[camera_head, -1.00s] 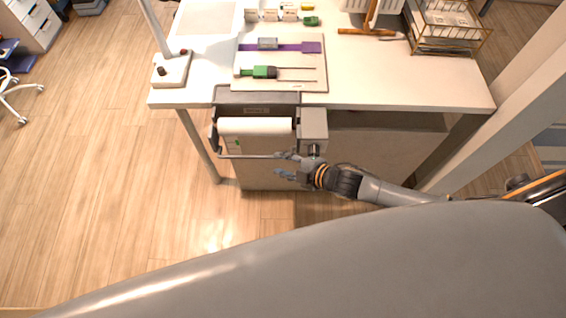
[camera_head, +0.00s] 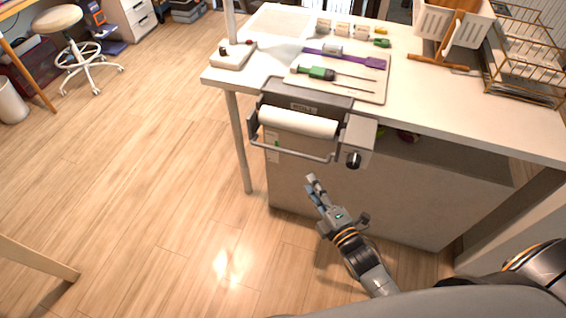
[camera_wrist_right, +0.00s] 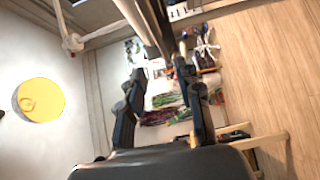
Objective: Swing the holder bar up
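The holder bar (camera_head: 290,151) is a thin grey bar on a roll holder at the table's front edge. In the head view it runs just below the white roll (camera_head: 297,122), with side arms going up to the dark housing (camera_head: 305,95). My right gripper (camera_head: 312,183) is below the bar, apart from it and empty. It points up toward the table in the head view. In the right wrist view its two dark fingers (camera_wrist_right: 160,112) stand apart with nothing between them. The bar cannot be made out in the right wrist view. My left gripper is not in view.
A grey box with a dark knob (camera_head: 354,160) adjoins the holder's right end. The white table (camera_head: 440,105) carries a board with a green-handled tool (camera_head: 316,72) and a purple strip. The cabinet front (camera_head: 380,205) lies behind my right gripper. Open floor (camera_head: 150,190) is at the left.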

